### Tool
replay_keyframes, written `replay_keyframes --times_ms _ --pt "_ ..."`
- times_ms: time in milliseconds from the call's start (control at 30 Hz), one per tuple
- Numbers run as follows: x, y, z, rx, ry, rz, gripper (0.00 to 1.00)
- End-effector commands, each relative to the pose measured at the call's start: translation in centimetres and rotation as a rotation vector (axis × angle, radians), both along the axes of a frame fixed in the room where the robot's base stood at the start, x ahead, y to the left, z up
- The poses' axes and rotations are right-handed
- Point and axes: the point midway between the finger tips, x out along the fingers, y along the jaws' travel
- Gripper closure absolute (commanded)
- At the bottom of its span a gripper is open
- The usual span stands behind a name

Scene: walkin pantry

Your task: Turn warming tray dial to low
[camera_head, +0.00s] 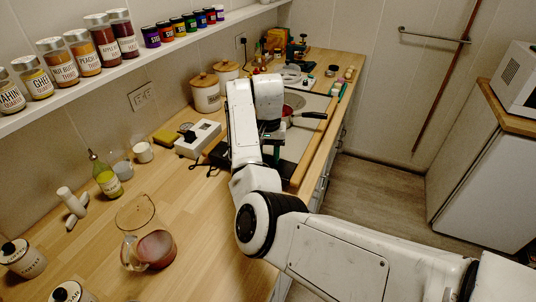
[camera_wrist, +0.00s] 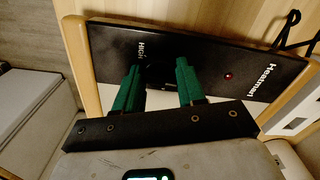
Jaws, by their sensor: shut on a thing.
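The warming tray (camera_wrist: 225,62) is a flat black panel on the wooden counter. In the wrist view it shows white "HIGH" lettering near the top left, a small red light and the name "Heatman" at the right. My gripper (camera_wrist: 158,68) has two green fingers reaching down to the panel beside the "HIGH" mark. The fingers are shut on the dial, which is black on black and mostly hidden between and behind them. Its exact pointing is not clear. In the head view my arm covers most of the tray (camera_head: 285,171) and the gripper.
A wooden edge strip (camera_wrist: 78,60) runs along the tray's side. A black cable (camera_wrist: 297,35) lies beyond it. A glass jug (camera_head: 150,245) stands on the near counter.

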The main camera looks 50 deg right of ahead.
Motion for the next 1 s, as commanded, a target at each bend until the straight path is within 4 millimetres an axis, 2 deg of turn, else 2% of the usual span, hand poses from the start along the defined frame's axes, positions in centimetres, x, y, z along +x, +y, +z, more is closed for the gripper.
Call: replay_keyframes --times_ms 267,1000 --pt "0.02 -0.05 0.28 -0.002 0.0 -0.183 0.91" --pt "0.06 -0.07 0.16 -0.001 -0.002 -0.87 0.91"
